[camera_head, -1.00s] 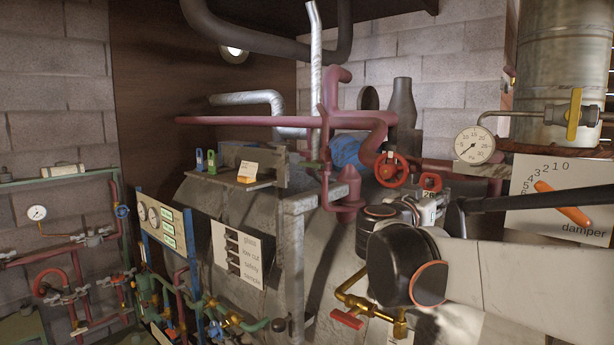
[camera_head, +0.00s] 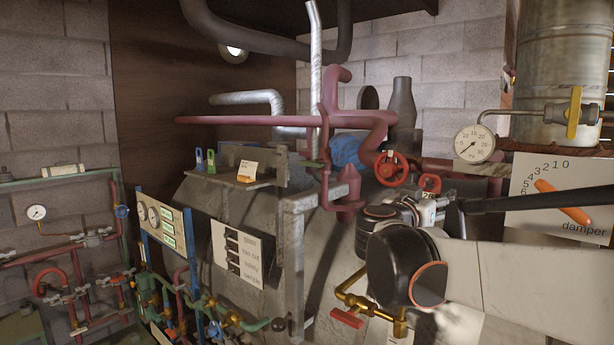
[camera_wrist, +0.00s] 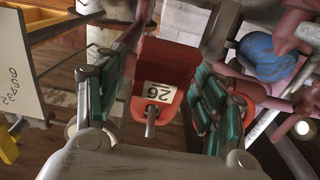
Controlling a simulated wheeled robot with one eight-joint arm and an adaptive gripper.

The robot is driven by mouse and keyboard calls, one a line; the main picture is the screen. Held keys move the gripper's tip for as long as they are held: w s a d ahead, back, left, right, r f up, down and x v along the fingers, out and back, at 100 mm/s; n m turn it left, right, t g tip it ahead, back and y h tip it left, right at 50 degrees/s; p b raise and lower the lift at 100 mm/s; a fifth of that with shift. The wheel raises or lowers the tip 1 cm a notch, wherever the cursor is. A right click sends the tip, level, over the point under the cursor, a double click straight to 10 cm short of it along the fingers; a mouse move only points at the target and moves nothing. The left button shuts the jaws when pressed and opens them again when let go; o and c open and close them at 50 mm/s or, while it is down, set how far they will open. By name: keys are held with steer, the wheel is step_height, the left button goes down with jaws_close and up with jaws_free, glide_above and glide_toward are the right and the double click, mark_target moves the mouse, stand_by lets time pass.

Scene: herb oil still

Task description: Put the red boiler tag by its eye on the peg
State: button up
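The red tag (camera_wrist: 165,72), with a white label reading 26, hangs in front of my gripper. It also shows in the head view (camera_head: 431,183), just above my gripper (camera_head: 428,208). In the wrist view the tag lies between the teal pads of my gripper (camera_wrist: 165,98), one finger on each side. The fingers look spread, with a narrow gap at the left; contact at the right is unclear. A short metal peg (camera_wrist: 151,124) shows at the tag's label end. Whether it passes through the eye cannot be made out.
A red valve wheel (camera_head: 391,169) and red pipes stand close behind and left of my gripper. A shelf (camera_head: 232,181) at the left carries a blue tag (camera_head: 199,160), a green tag (camera_head: 211,162) and an orange-and-white card (camera_head: 247,172). A damper panel (camera_head: 560,200) is at the right.

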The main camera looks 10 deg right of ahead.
steer(key=v, duration=1.2)
stand_by(0.3)
